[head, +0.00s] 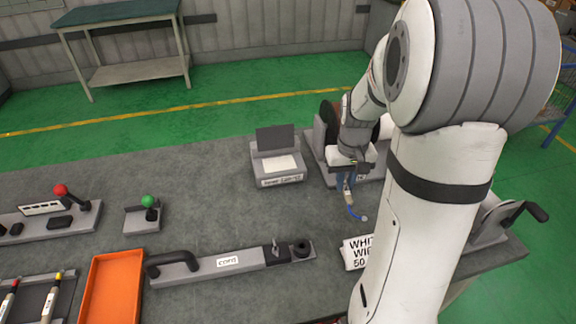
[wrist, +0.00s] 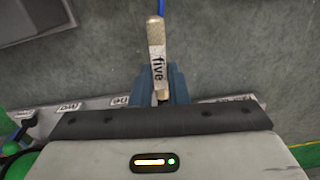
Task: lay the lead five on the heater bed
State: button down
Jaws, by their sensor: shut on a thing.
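My gripper (head: 346,183) is over the bench, at the end of my arm, with its blue fingers pointing down. In the wrist view its fingers (wrist: 162,88) are shut on lead five (wrist: 157,40), a tan piece labelled "five" with a blue wire at its far end. In the head view the blue wire end of lead five (head: 358,214) hangs below the fingers, over bare bench top. I cannot tell for sure which fixture is the heater bed. A grey unit with a white pad (head: 280,165) and a raised dark panel stands left of the gripper.
A fixture labelled "CORE" (head: 228,262) with a black handle lies at the front centre, beside an orange tray (head: 112,290). A white sign (head: 357,253) stands near my arm. Red-knob (head: 60,190) and green-knob (head: 148,200) levers are left. The middle bench is clear.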

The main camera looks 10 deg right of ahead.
jog(key=w+a+r+m+b, duration=0.15)
jog(key=w+a+m, duration=0.25)
jog(key=w+m, duration=0.45)
jog(key=m+b, duration=0.1)
jog(key=m, duration=0.7)
send_near(283, 166)
jog(key=shift+m, duration=0.25)
notch_tip(283, 166, down, 6)
jog(key=shift+f, duration=0.25)
jog(key=shift+f, duration=0.1)
jog(key=c, duration=1.7)
grip_release()
jog(key=o, duration=0.3)
